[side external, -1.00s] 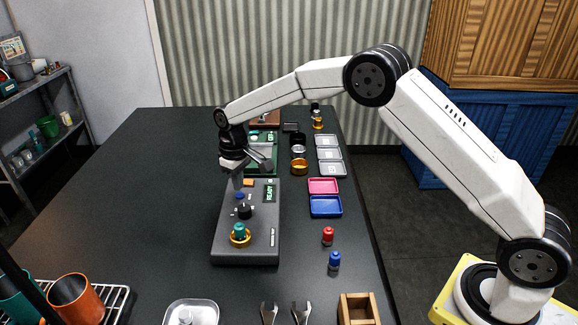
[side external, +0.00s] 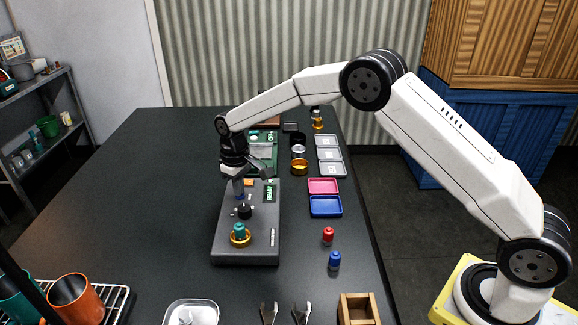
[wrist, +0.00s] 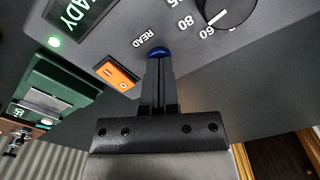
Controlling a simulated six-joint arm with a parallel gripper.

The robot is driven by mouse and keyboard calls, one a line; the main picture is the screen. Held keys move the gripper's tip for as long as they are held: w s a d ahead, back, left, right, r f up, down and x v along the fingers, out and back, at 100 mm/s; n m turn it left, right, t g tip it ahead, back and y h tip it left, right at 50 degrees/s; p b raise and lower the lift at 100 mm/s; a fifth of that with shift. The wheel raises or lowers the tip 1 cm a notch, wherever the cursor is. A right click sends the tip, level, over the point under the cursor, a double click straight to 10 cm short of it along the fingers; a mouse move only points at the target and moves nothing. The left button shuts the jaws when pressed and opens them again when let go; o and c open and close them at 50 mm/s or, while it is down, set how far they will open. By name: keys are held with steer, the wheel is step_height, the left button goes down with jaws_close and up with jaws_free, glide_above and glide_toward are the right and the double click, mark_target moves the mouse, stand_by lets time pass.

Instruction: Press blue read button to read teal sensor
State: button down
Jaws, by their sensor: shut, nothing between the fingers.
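The grey tester box (side external: 257,240) stands on the dark table. Its display (side external: 270,192) reads READY. The teal sensor (side external: 240,229) sits upright in a gold ring on the near end of the box. The blue read button (wrist: 158,52) shows in the wrist view beside the READ label, partly hidden by my fingertips. My gripper (wrist: 158,62) is shut and empty, pointing down with its tips at the button. It also shows in the side view (side external: 239,193). I cannot tell whether the tips touch the button or how far it is pressed.
An orange switch (wrist: 117,73) and a black dial (side external: 244,212) flank the button. A red vial (side external: 328,236) and a blue vial (side external: 334,261) stand right of the box. Pink (side external: 323,186) and blue (side external: 325,206) trays lie behind them.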

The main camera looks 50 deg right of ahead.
steer(key=shift+f, duration=0.2)
steer(key=shift+r, duration=2.25)
steer(key=shift+r, duration=0.1)
steer(key=shift+r, duration=2.9)
steer(key=shift+s+d, duration=0.1)
steer(key=s+d+f+m+t, duration=0.1)
steer(key=s+d+f, duration=0.1)
steer(key=s, duration=0.7)
steer(key=s+d+f+m, duration=0.1)
steer(key=s+d+f, duration=0.1)
steer(key=s, duration=0.8)
steer(key=s+d+f+m+t, duration=0.1)
steer(key=s+d+f, duration=0.1)
steer(key=s, duration=0.7)
steer(key=shift+s+d+t, duration=0.3)
steer(key=shift+s+d, duration=0.05)
steer(key=shift+d, duration=0.4)
